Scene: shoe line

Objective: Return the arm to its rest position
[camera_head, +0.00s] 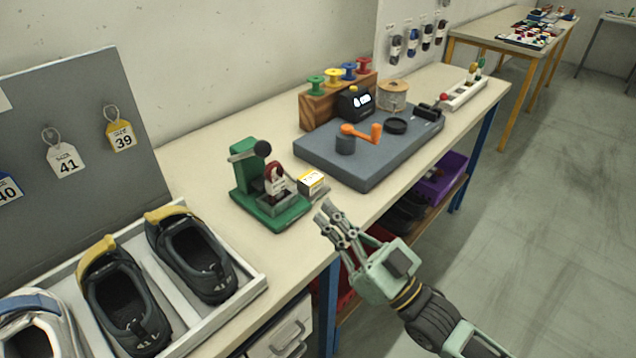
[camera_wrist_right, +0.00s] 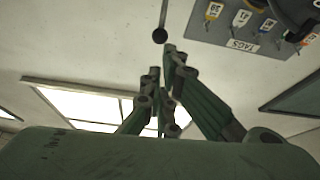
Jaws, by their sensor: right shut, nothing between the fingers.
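My right gripper (camera_head: 330,212) is at the front edge of the workbench in the head view, just in front of a small yellow and white box and the green press. Its fingers are together and hold nothing. In the right wrist view the fingers (camera_wrist_right: 165,75) point up, with the wall and a bright panel behind them. The right arm comes in from the lower right of the head view. My left gripper is not in view.
The green press (camera_head: 265,190) and small box (camera_head: 312,184) stand near the fingertips. A grey tool base (camera_head: 370,150) lies behind. A tray of shoes (camera_head: 255,284) is at lower left, below a tag board (camera_head: 90,130). Open floor (camera_head: 530,230) lies right.

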